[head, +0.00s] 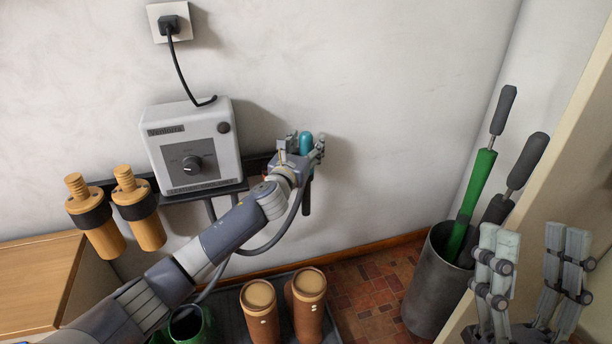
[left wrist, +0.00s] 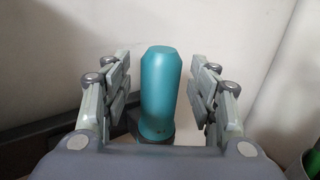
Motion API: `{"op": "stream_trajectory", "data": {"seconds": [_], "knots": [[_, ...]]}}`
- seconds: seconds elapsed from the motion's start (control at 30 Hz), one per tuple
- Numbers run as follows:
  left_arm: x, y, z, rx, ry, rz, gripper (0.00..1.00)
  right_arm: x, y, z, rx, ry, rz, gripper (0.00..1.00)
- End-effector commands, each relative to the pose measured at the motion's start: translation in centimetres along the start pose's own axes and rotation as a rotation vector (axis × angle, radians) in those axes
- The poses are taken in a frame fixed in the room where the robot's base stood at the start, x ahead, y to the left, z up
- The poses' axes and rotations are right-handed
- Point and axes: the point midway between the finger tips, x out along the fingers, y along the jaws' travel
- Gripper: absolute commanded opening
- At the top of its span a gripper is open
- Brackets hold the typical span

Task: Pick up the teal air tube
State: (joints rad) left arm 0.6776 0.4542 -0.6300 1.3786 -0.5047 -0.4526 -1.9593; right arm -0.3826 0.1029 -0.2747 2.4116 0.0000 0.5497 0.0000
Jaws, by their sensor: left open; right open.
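The teal air tube (head: 306,143) is on the wall at the right end of the dark rail, right of the white box. In the left wrist view the teal tube (left wrist: 158,92) stands upright between the fingers of my left gripper (left wrist: 160,88), with a gap on each side. My left gripper (head: 305,148) is open around it in the head view, and its hand hides the tube's lower part. My right gripper (head: 530,265) is open and empty at the lower right, far from the tube.
A white control box (head: 193,148) with a dial is on the wall. Two orange-brown cylinders (head: 138,207) hang at its left. Brown boots (head: 261,310) and a green container (head: 190,328) stand below. A grey bin (head: 437,285) holds long-handled tools, one green (head: 478,185).

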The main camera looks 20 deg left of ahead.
Motion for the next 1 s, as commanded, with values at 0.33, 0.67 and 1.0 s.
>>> {"op": "stream_trajectory", "data": {"seconds": [0.33,0.67,1.0], "knots": [[0.10,0.01,0.01,0.000,0.000,0.000,0.38,0.00,-0.03,-0.21,0.001,0.010,0.000,0.53],[0.10,0.02,0.07,0.000,-0.001,0.000,0.05,0.01,-0.03,-0.20,0.001,0.009,0.000,0.53],[0.11,0.02,0.47,0.000,-0.001,0.000,0.05,0.21,-0.02,0.16,0.001,-0.012,0.000,0.53]]}}
